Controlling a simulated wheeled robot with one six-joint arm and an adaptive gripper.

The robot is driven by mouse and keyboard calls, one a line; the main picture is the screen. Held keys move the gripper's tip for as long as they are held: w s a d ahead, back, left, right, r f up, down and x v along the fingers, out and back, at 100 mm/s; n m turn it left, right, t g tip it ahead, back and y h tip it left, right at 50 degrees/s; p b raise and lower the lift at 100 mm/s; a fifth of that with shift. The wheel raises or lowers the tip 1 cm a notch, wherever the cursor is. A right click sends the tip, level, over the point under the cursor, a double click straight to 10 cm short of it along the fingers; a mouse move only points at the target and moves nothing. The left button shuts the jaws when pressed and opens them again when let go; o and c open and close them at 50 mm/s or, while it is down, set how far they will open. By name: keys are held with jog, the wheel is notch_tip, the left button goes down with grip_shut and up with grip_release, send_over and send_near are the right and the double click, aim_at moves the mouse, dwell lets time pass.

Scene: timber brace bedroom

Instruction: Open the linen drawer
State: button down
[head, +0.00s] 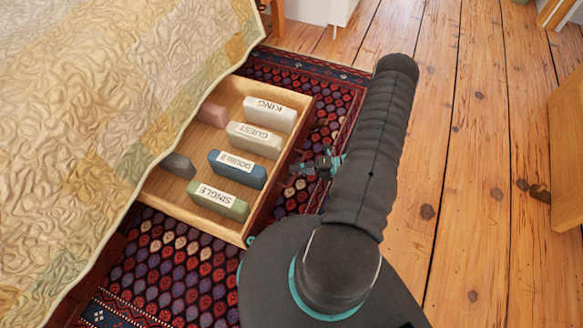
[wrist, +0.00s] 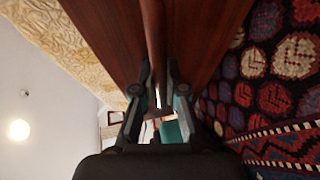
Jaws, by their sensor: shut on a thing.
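The linen drawer (head: 278,196) is pulled out from under the bed and stands open, its inside showing. In it lie several labelled blocks: a white one marked KING (head: 270,114), a cream one marked GUEST (head: 254,140), a blue one marked DOUBLE (head: 238,168) and a green one marked SINGLE (head: 219,200). My gripper (head: 302,169) is at the outer side of the drawer's front. In the wrist view my gripper (wrist: 160,92) is shut on the reddish wooden drawer handle (wrist: 153,38), which runs between its fingers. My arm hides part of the floor beside it.
A quilt (head: 110,100) on the bed hangs over the back of the drawer. A pink block (head: 212,114) and a grey block (head: 179,166) lie deeper inside. A patterned rug (head: 185,262) lies beneath. Bare plank floor (head: 480,130) is open to the right, with wooden furniture (head: 567,150) at the edge.

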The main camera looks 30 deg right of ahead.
jog(key=shift+d, duration=0.15)
jog(key=c, duration=1.2)
grip_release()
jog(key=shift+s, duration=0.1)
jog(key=v, duration=1.2)
